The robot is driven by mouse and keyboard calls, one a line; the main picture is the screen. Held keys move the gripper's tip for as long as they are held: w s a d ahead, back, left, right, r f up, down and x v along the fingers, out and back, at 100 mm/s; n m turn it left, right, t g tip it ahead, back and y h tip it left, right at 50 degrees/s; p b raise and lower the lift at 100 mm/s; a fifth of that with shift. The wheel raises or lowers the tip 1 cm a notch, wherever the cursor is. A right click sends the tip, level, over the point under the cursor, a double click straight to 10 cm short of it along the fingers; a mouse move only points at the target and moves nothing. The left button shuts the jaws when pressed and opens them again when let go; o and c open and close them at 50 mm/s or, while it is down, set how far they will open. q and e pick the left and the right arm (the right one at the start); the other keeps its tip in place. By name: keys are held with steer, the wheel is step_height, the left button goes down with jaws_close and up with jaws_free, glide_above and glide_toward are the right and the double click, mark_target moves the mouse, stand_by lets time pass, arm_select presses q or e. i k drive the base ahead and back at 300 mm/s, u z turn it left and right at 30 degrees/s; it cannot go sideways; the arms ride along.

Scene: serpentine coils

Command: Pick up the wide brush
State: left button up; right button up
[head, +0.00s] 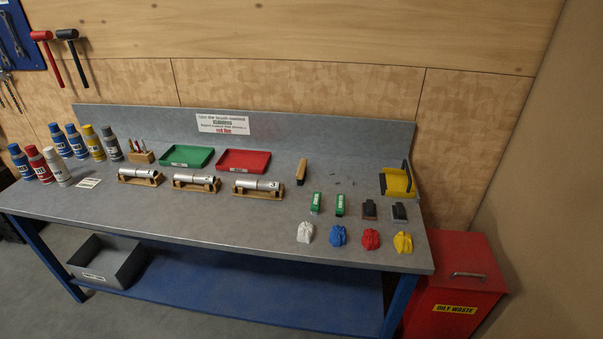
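A long wooden-backed piece (302,171) with a darker side stands on the grey workbench (200,224), right of the red tray. It looks like the wide brush, but its bristles are too small to make out. A yellow item with a black edge or handle (398,181), perhaps a dustpan, sits at the bench's right end. I cannot tell whether a brush is part of it. A small wooden holder (141,157) at the back left carries several thin upright tools. Neither of my grippers is in view.
Metal cylinders on wooden cradles (195,183) line the middle, before a green tray (187,156) and a red tray (243,161). Bottles (58,167) crowd the left. Green boxes (316,202) and coloured cloths (338,236) stand front right. A red bin (455,285) is beside the bench.

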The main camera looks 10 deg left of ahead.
mark_target(300, 173)
steer(key=u, duration=0.15)
steer(key=k, duration=0.4)
steer(key=u, duration=1)
steer(key=i, duration=1.4)
steer(key=z, duration=1.35)
steer(key=i, duration=0.85)
steer(key=z, duration=0.95)
